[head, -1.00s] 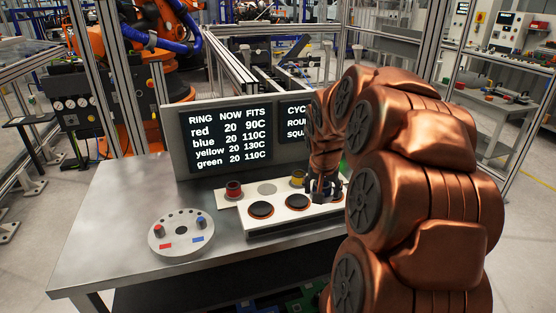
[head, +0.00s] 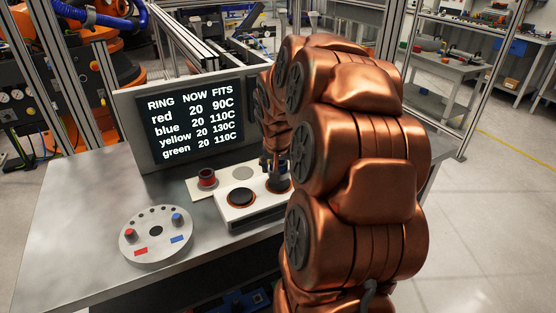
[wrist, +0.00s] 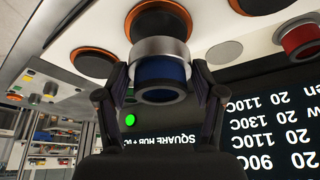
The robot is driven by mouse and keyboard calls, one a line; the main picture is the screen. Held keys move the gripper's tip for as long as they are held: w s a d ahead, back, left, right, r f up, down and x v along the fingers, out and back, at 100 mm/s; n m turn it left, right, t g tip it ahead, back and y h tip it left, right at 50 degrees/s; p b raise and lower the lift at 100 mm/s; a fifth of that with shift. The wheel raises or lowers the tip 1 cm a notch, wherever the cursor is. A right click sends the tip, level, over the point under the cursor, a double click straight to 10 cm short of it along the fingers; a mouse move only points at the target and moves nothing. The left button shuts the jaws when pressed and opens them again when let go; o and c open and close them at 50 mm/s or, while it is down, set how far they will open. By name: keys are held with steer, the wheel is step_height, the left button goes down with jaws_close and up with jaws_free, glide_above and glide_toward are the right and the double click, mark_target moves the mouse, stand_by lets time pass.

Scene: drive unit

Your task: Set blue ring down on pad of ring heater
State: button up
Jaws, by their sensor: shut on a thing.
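The blue ring (wrist: 160,75), with a silver band, is between the fingers of my gripper (wrist: 158,92) in the wrist view, and the gripper is shut on it. The ring lines up with a dark round pad with an orange rim (wrist: 158,22) of the ring heater; I cannot tell whether they touch. In the head view my gripper (head: 274,168) is at the heater's middle pad (head: 279,185), and the ring is hard to make out. The left pad (head: 240,198) of the white ring heater (head: 245,217) is bare. My arm hides the heater's right end.
A red ring (head: 207,177) stands behind the heater. A round grey tray (head: 156,253) with small red and blue pieces is on the metal table (head: 85,225) at the left. A display panel (head: 190,125) stands behind. The table's left part is clear.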

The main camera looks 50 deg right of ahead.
steer(key=shift+f, duration=0.75)
steer(key=shift+s+a+f+b, duration=0.1)
steer(key=shift+f+b, duration=0.45)
steer(key=shift+b, duration=0.2)
stand_by(0.4)
steer(key=o, duration=1.6)
steer(key=v, duration=1.2)
steer(key=shift+r, duration=0.1)
